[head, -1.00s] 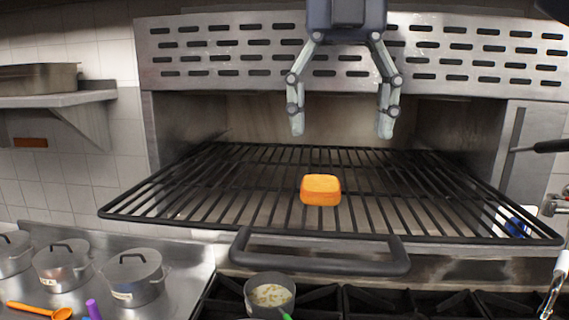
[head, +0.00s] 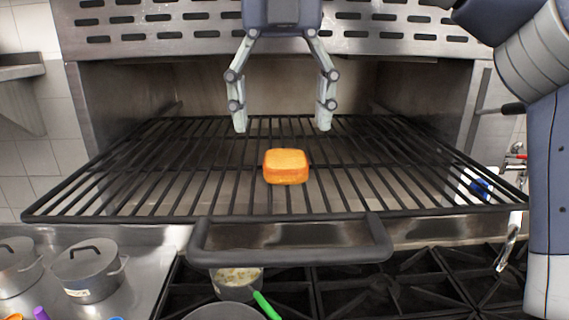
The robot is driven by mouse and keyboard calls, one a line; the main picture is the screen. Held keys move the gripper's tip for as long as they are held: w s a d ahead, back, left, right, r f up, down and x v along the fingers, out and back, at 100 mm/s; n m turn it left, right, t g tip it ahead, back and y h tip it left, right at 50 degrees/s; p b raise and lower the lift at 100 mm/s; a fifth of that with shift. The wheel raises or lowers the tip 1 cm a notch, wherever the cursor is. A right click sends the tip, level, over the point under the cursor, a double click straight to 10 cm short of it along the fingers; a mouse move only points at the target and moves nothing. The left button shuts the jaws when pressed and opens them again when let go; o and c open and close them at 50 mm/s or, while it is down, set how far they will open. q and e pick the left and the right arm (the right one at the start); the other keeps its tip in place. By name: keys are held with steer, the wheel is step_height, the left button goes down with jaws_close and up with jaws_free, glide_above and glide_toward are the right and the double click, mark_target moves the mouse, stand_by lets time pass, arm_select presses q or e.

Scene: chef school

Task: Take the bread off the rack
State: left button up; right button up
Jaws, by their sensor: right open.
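The bread (head: 286,167) is an orange-brown block lying on the black wire rack (head: 130,214), near its middle. The rack juts out of the open oven and has a thick handle bar at its front. My right gripper (head: 282,122) hangs from the top of the head view with its fingers pointing down and spread wide. It is empty, and in the picture its fingertips are just above the bread, one to each side. They do not touch it. My left gripper is not in view.
Below the rack is a stove with black grates (head: 385,292) and a pot of pale food (head: 238,279). Lidded pots (head: 88,268) stand on the steel counter at left. The oven's perforated panel (head: 150,22) is behind the gripper. The rack around the bread is clear.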

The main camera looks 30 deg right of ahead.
mark_target(285, 158)
steer(key=shift+f, duration=0.25)
steer(key=shift+s+f, duration=0.1)
steer(key=shift+f, duration=0.15)
steer(key=f, duration=0.3)
steer(key=shift+w+d+f, duration=0.2)
steer(key=shift+d+f, duration=0.15)
steer(key=shift+f, duration=0.05)
steer(key=shift+w+f, duration=0.1)
steer(key=shift+f, duration=0.4)
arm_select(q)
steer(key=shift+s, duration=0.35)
arm_select(e)
steer(key=c, duration=1)
